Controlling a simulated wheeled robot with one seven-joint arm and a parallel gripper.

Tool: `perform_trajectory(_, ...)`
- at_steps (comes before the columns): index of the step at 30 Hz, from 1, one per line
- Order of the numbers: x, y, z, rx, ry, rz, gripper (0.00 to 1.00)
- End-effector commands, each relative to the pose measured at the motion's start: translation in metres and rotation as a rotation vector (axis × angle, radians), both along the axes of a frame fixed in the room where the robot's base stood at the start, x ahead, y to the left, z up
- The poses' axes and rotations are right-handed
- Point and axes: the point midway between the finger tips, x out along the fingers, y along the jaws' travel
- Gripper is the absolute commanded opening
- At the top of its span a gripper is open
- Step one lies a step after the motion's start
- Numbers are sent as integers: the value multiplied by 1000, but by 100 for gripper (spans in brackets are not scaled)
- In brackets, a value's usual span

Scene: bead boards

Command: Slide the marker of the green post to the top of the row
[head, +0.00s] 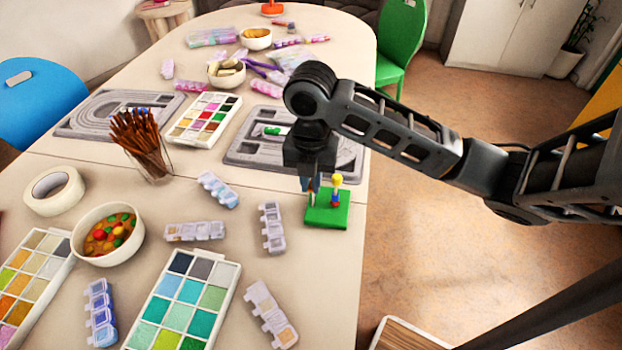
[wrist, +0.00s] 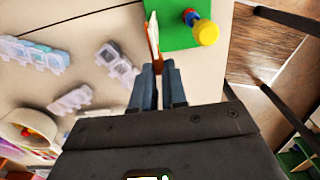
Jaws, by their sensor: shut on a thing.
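A green board (head: 326,213) lies near the table's right edge; it also shows in the wrist view (wrist: 178,36). On it stands a short post of beads (head: 337,189), with yellow on top and blue and red below; the wrist view shows it from above (wrist: 205,31). My gripper (head: 312,187) points down over the board's left part, beside the beads. In the wrist view its fingers (wrist: 157,72) are shut on a thin orange-and-white piece (wrist: 153,38) at the board's left edge. The fingers hide its near end. I cannot tell whether this piece is the marker.
A grey track tray (head: 240,150) lies behind the board. Pale pill boxes (head: 271,228) (head: 272,314) stand left and in front. A paint palette (head: 187,303), a bead bowl (head: 107,234) and a pencil cup (head: 146,158) are farther left. Right of the table is open floor.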

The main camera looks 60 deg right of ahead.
Motion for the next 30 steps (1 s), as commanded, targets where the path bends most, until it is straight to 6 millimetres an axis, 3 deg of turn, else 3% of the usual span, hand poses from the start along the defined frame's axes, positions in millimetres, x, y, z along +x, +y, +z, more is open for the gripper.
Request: perform_trajectory(30,0,0,-24,0,0,0,0)
